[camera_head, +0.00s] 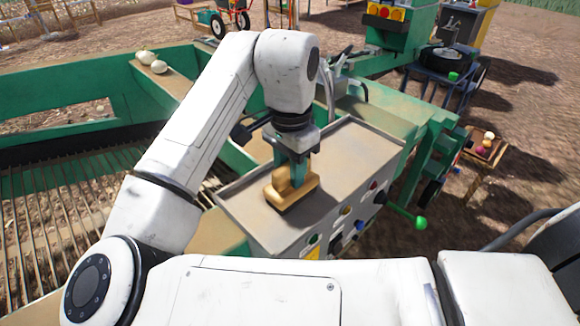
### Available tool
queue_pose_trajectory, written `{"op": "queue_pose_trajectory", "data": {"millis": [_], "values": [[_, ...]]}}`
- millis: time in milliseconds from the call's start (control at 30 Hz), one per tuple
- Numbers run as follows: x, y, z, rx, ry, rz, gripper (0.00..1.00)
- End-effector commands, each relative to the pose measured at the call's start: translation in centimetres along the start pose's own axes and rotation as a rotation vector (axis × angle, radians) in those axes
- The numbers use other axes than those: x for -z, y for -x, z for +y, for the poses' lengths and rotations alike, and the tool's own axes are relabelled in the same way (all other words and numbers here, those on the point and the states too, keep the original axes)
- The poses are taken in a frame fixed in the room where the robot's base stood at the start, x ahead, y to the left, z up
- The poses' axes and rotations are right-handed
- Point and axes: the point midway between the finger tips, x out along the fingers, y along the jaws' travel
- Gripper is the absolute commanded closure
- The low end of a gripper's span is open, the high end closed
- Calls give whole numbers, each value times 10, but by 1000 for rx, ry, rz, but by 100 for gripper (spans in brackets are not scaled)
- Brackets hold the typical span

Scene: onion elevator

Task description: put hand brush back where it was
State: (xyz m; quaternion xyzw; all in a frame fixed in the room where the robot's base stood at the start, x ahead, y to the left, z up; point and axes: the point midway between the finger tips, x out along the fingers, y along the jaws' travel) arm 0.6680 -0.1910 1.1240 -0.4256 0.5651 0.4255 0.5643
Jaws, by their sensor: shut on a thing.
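The hand brush (299,190) has a tan wooden body with a dark underside. It is at the left front part of the grey top of the control box (352,157). My gripper (292,172) points down from above and is shut on the brush. The brush looks level and rests on or just above the box top; I cannot tell whether it touches. The fingertips are partly hidden against the brush body.
The control box front carries several knobs and buttons (347,211). A green-tipped lever (420,222) sticks out at its right. Onions (147,57) lie on the green machine frame at the back left. A slatted conveyor (60,225) is at left. The box top right of the brush is clear.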

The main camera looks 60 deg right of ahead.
Motion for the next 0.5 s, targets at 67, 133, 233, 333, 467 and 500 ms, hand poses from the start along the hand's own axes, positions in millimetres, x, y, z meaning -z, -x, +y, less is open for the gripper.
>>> {"op": "queue_pose_trajectory", "data": {"millis": [67, 133, 233, 333, 467, 500], "values": [[0, -2, 0, -1, 0, 0, 67], [0, -2, 0, 0, 0, 0, 60], [0, -2, 0, 0, 0, 0, 51], [0, -2, 0, 0, 0, 0, 42], [0, -2, 0, 0, 0, 0, 42], [0, -2, 0, 0, 0, 0, 42]]}}
